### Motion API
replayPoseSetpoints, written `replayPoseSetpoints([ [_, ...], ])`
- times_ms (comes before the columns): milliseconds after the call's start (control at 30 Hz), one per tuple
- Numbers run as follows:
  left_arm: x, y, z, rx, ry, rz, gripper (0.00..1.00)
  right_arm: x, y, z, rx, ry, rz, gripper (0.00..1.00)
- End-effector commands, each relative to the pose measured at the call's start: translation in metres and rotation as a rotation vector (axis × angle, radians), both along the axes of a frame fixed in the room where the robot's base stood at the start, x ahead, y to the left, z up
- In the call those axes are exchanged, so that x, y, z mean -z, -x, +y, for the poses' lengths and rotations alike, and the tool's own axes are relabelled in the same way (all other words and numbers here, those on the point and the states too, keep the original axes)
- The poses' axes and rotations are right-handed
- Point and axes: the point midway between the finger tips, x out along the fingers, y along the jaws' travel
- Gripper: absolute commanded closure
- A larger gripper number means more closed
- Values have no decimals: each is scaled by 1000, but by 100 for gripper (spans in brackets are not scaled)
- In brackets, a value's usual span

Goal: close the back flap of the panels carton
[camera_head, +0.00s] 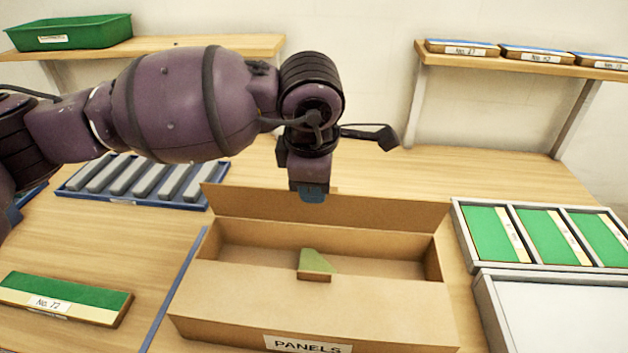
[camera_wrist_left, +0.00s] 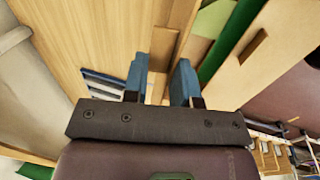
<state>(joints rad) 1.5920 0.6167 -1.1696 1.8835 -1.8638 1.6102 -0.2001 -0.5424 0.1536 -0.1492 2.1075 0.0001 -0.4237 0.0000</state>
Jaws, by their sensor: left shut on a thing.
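The panels carton (camera_head: 190,310) stands on the table with its label facing front. Its front flap (camera_head: 300,302) lies flat over the front of the opening, with a small tab at its inner edge. A green piece (camera_head: 316,260) shows behind that tab. The back flap (camera_head: 385,214) stands up and tilts at the rear edge, leaving the back of the opening uncovered. My left gripper (camera_head: 313,194) is shut on the upper edge of the back flap near its middle. In the left wrist view cardboard shows between the blue fingers (camera_wrist_left: 160,80). My right gripper is out of view.
A blue tray with several grey bars (camera_head: 140,180) lies behind left. A green panel marked No. 17 (camera_head: 65,298) lies at front left. A grey tray of green panels (camera_head: 540,235) stands close right. Shelves with a green bin (camera_head: 70,32) and more panels (camera_head: 460,48) are behind.

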Motion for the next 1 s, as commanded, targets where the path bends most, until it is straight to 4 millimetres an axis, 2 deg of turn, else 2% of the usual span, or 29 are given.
replayPoseSetpoints([
  [33, 7, 2, 1, 1, -7, 12, 100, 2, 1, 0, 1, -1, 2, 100],
  [167, 7, 2, 1, 1, -7, 13, 100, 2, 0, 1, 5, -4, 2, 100],
  [200, 7, 2, 1, 1, -7, 13, 68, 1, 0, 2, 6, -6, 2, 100],
  [300, 6, 1, 1, 1, -5, 10, 53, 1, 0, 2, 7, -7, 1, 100],
  [667, -2, 1, 0, 1, -2, 3, 51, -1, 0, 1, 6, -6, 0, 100],
  [767, -12, 3, 1, 0, -1, 0, 51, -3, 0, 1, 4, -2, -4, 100],
  [1000, -55, 13, 3, 1, -2, -2, 51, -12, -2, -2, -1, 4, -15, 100],
])
